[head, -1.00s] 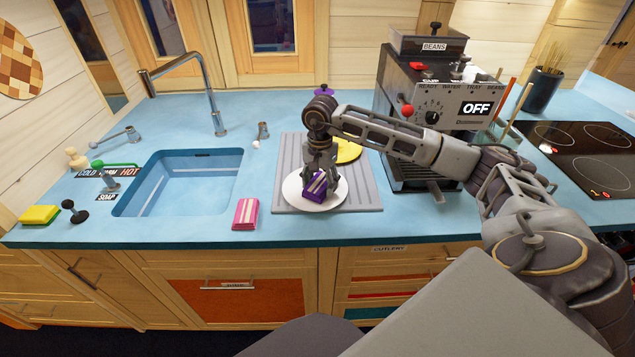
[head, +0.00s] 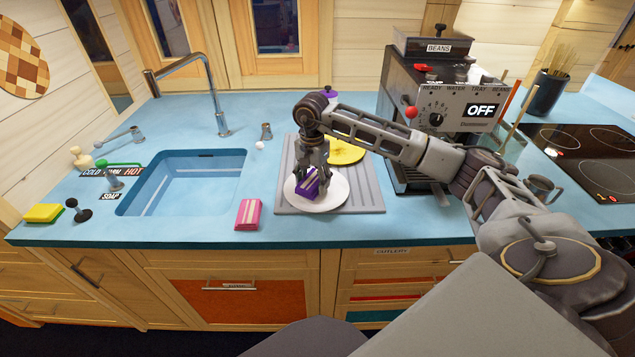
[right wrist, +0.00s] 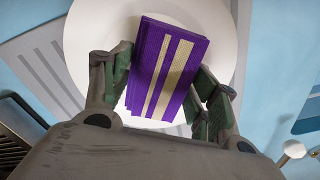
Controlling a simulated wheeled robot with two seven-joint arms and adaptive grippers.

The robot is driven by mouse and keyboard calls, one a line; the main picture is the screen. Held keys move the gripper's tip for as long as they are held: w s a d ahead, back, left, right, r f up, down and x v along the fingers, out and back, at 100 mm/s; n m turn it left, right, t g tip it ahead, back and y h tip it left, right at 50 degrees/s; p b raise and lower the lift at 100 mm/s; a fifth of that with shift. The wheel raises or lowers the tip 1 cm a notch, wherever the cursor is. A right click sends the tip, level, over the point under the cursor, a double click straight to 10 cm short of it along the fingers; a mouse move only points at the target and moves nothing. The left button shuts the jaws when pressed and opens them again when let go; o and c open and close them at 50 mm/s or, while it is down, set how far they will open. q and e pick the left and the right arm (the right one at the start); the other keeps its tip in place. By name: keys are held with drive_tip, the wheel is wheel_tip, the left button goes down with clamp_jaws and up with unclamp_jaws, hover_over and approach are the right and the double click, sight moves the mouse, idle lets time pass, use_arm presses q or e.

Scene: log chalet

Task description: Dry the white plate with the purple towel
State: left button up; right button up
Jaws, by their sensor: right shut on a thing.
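The white plate (head: 331,197) lies on the grey ribbed draining mat right of the sink. The folded purple towel (head: 309,186) with pale stripes is over the left part of the plate; it also shows in the right wrist view (right wrist: 167,70) against the plate (right wrist: 80,45). My right gripper (head: 313,180) points down and is shut on the towel, one finger at each side. Whether the towel presses on the plate is hard to tell. My left gripper is not in view.
A yellow plate (head: 346,151) lies behind on the draining mat (head: 370,190). A pink towel (head: 248,214) lies left of the mat, beside the sink (head: 185,180). A coffee machine (head: 440,110) stands close on the right, behind my right arm.

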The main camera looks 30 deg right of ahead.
drive_tip(key=shift+w+a+f, duration=0.1)
drive_tip(key=shift+w+a, duration=0.15)
drive_tip(key=shift+w, duration=0.15)
drive_tip(key=shift+s+d, duration=0.1)
drive_tip(key=shift+s, duration=0.05)
drive_tip(key=shift+s+d, duration=0.25)
drive_tip(key=shift+s, duration=0.2)
drive_tip(key=shift+s+d, duration=0.2)
drive_tip(key=shift+s, duration=0.25)
drive_tip(key=shift+r, duration=0.25)
drive_tip(key=shift+w+a+r+p, duration=0.1)
drive_tip(key=shift+r+p, duration=0.3)
drive_tip(key=shift+r, duration=0.35)
drive_tip(key=shift+r+p, duration=0.4)
drive_tip(key=shift+r, duration=0.35)
drive_tip(key=shift+r+p, duration=0.5)
drive_tip(key=shift+r, duration=0.5)
drive_tip(key=shift+r+p, duration=0.5)
drive_tip(key=shift+r, duration=0.5)
